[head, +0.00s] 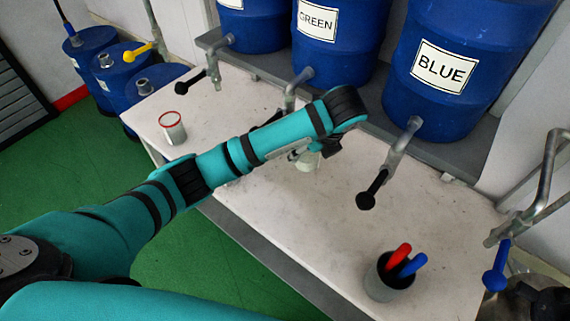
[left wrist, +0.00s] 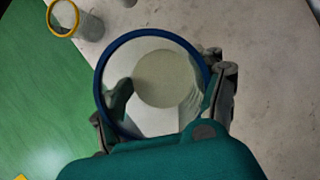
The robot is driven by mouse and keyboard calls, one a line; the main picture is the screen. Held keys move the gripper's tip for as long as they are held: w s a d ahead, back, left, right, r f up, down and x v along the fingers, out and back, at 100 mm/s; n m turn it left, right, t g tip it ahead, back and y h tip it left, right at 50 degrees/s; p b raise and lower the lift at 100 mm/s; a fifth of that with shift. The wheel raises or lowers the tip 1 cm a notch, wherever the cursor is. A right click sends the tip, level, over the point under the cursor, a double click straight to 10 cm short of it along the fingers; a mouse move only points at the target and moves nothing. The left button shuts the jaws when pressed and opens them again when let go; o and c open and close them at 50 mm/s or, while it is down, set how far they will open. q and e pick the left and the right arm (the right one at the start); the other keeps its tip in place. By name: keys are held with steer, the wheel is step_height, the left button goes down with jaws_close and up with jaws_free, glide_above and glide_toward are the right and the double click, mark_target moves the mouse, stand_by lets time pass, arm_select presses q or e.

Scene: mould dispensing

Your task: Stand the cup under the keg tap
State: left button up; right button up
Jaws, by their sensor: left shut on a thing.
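My left gripper (head: 322,152) hangs over the white table between the green and blue keg taps. It is shut on a clear cup with a blue rim (left wrist: 103,62), whose inside shows in the left wrist view with a finger on either side. In the head view only a pale part of the cup (head: 308,162) shows below my wrist. The BLUE keg's tap (head: 403,138), with a black handle, is to the right of the gripper, apart from it. The GREEN keg's tap (head: 291,92) is behind my arm. My right gripper is out of view.
A red-rimmed cup (head: 173,130) stands at the table's left. A yellow-rimmed cup (left wrist: 88,27) shows in the left wrist view. A grey pot (head: 388,288) holding red and blue sticks stands at the front right. The table (head: 320,225) is bare below the blue tap.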

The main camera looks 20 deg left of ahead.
arm_select(q)
step_height(320, 180, down, 14)
steer(key=b, duration=0.9)
steer(key=shift+w+a+r, duration=0.5)
steer(key=shift+w+a, duration=0.2)
steer(key=shift+a, duration=0.2)
steer(key=shift+w+a, duration=0.15)
steer(key=shift+a, duration=0.15)
steer(key=w+a, duration=0.1)
steer(key=a, duration=0.1)
steer(key=w+a+b, duration=0.1)
steer(key=w+a, duration=0.1)
steer(key=shift+w+a+f, duration=0.1)
steer(key=shift+w, duration=0.05)
steer(key=shift+f+b, duration=0.5)
steer(key=shift+f, duration=0.05)
steer(key=shift+r, duration=0.1)
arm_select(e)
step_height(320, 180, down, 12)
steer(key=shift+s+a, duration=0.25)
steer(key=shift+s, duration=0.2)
